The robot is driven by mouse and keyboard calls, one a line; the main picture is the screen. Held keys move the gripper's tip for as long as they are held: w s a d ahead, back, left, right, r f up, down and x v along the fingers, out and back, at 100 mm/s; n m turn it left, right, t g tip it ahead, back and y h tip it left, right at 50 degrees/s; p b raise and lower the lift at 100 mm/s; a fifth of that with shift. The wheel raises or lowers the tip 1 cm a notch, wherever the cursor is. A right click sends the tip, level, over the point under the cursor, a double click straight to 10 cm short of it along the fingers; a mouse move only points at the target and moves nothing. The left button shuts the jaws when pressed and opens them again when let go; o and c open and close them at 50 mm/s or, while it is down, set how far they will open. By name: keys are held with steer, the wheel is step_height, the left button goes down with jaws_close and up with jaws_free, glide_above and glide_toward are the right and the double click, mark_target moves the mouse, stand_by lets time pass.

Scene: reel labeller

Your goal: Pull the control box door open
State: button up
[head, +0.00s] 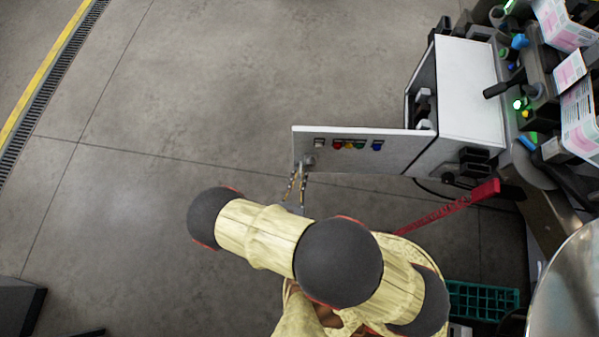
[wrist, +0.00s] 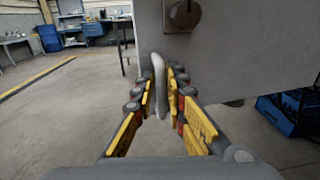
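The control box (head: 468,90) is a light grey cabinet at the upper right of the head view. Its door (head: 385,155) stands swung wide out to the left, so the box's front is open with dark parts inside. The door has a row of coloured buttons and a handle (head: 308,160) near its free end. My gripper (head: 298,182) is at that handle. In the wrist view, the pale curved handle (wrist: 158,82) lies between the yellow-padded fingers of my gripper (wrist: 161,90), which look closed around it. The exact contact is hard to see.
The labelling machine (head: 530,100) stands right of the box. A red bar (head: 445,208) and a green crate (head: 482,300) are below the door, near my arm. The concrete floor to the left is clear. A workbench and blue cabinet (wrist: 82,33) are far back.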

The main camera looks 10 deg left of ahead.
mark_target(301, 154)
steer(key=r, duration=0.9)
steer(key=shift+w+a+r, duration=0.15)
steer(key=shift+a+r, duration=0.05)
steer(key=shift+r, duration=0.1)
steer(key=shift+s+d+r, duration=0.15)
steer(key=shift+s+d, duration=0.05)
steer(key=shift+d, duration=0.1)
steer(key=shift+a+f, duration=0.1)
steer(key=shift+f, duration=0.3)
steer(key=s+d+f+m+g+h, duration=0.1)
steer(key=d+m+g+h, duration=0.1)
steer(key=d+h, duration=0.5)
steer(key=s+d+r+m+g+h, duration=0.4)
steer(key=s+d+r+m+g, duration=0.35)
steer(key=d+m+g, duration=0.55)
steer(key=w+a+r+m+g+y, duration=0.2)
steer(key=a+r+m+y, duration=0.1)
steer(key=r+m+y, duration=1.05)
steer(key=w+d+r+m+t+h, duration=0.2)
steer(key=d+r+m+t, duration=0.2)
steer(key=d+r+m, duration=0.3)
steer(key=d+r, duration=0.4)
steer(key=r, duration=0.4)
steer(key=shift+t, duration=0.3)
